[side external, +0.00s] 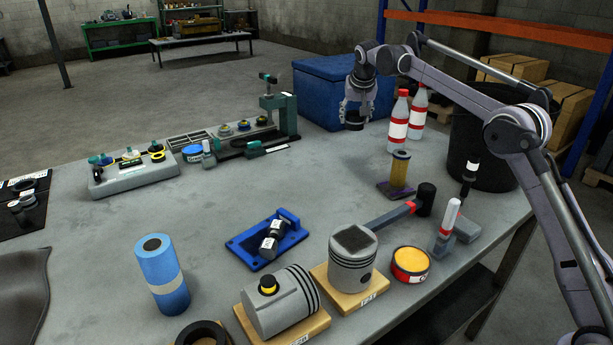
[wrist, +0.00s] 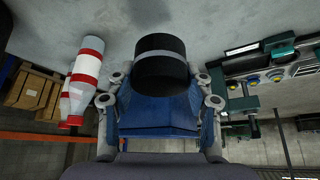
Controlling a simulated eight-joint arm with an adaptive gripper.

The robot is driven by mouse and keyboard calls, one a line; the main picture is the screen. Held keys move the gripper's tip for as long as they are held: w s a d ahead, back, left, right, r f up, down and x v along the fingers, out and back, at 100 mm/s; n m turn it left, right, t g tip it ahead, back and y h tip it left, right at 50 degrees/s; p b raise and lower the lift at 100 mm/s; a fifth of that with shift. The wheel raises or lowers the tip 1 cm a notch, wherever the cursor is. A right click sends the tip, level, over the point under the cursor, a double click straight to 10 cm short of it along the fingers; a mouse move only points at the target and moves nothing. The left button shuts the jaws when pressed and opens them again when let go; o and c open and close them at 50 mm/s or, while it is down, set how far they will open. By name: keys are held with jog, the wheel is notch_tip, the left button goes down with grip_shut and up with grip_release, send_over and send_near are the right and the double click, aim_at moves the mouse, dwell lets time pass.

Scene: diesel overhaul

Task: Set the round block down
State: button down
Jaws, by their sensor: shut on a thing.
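In the side view my gripper (side external: 355,112) points down near the far right edge of the table, in front of the blue crate. The block (side external: 354,124) shows there as a small dark shape at the fingertips. My gripper is shut on it. I cannot tell whether the block touches the tabletop (side external: 330,170).
Two red-and-white bottles (side external: 399,115) stand close to the right of my gripper. A blue crate (side external: 320,88) is behind it, and a green press stand (side external: 285,115) is to the left. A yellow filter (side external: 400,172) stands nearer. Bare tabletop lies between these.

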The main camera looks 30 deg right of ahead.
jog(key=s+d+n, duration=0.1)
jog(key=s, duration=2.3)
jog(key=w+a+f, duration=0.2)
jog(key=a+f, duration=0.1)
jog(key=f, duration=0.1)
jog(key=w+a+f, duration=0.3)
jog(key=f, duration=0.1)
jog(key=w+a+f, duration=0.3)
jog(key=f, duration=0.1)
jog(key=shift+f, duration=2.1)
jog(key=shift+f, duration=0.15)
jog(key=c, duration=0.6)
grip_release()
jog(key=shift+o, duration=0.2)
